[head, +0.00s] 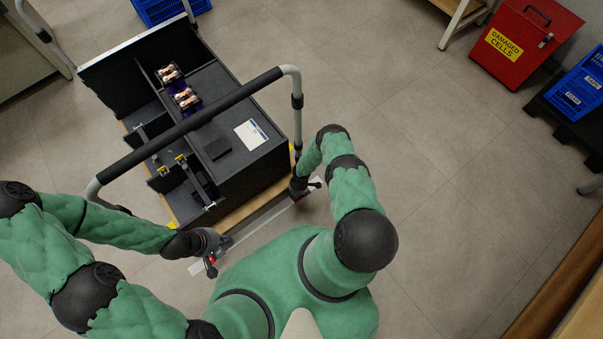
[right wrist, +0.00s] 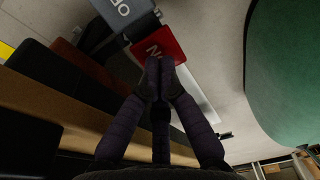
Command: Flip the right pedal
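The right pedal has a red part with white lettering (right wrist: 168,45) and a grey part with white lettering (right wrist: 122,12) in the right wrist view. A little of its red shows in the head view (head: 314,184). My right gripper (right wrist: 162,66) is shut, its fingertips together at the lower edge of the red part. I cannot tell whether they press on it. My left gripper (head: 218,243) is low by the cart's near left corner, close to the red left pedal (head: 211,261). Its fingers are too small and dark to read.
The black cart (head: 250,180) has a tall handle (head: 190,125) arching over it, between my arms. Its bins hold copper-coloured parts (head: 178,85). A red damaged-cells box (head: 520,45) and blue crates (head: 577,90) stand far right. The floor right of the cart is clear.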

